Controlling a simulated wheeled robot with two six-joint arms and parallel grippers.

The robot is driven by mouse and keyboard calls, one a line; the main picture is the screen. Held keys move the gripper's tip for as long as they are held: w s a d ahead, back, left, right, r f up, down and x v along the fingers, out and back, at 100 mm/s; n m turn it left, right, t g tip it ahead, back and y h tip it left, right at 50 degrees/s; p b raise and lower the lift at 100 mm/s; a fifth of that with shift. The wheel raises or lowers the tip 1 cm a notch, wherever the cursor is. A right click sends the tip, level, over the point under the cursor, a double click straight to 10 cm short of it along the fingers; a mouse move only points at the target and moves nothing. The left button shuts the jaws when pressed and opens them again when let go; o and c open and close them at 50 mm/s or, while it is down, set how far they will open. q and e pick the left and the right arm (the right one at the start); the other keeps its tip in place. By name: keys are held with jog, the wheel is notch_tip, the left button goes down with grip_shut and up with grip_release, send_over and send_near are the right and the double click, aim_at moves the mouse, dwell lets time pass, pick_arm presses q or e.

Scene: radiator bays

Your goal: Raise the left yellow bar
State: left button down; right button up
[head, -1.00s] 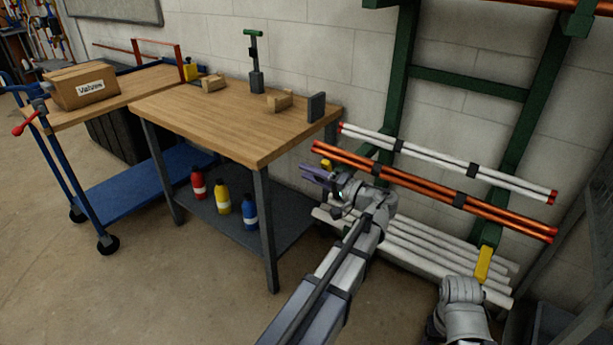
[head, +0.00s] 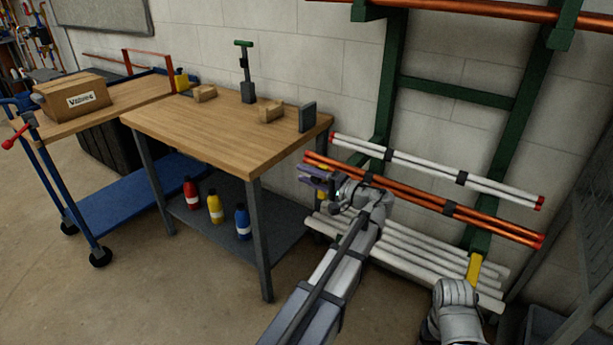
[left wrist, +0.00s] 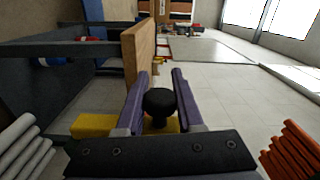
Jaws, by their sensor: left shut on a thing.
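My left gripper (head: 304,174) is in front of the pipe rack, near the left ends of the copper pipes. In the left wrist view its purple fingers (left wrist: 163,95) are shut on a round black knob (left wrist: 159,101). The left yellow bar (left wrist: 93,126) lies just below and behind this knob, crossing under the fingers. In the head view only a small piece of this bar (head: 321,192) shows below the gripper; the rest is hidden. A second yellow bar (head: 474,268) hangs at the rack's right post. The right arm's grey link shows at the bottom right, its gripper does not.
The green rack (head: 391,95) bears copper pipes (head: 410,193) and white pipes (head: 420,168), with more white pipes (head: 405,255) lower down. A wooden workbench (head: 220,130) stands close left of my gripper. A blue cart (head: 125,195) stands farther left.

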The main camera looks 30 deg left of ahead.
pick_arm(q)
jog(key=c, duration=0.6)
grip_release()
jog(key=shift+o, duration=0.2)
jog(key=d, duration=0.7)
jog(key=shift+s+d, duration=0.3)
jog(key=shift+d, duration=0.1)
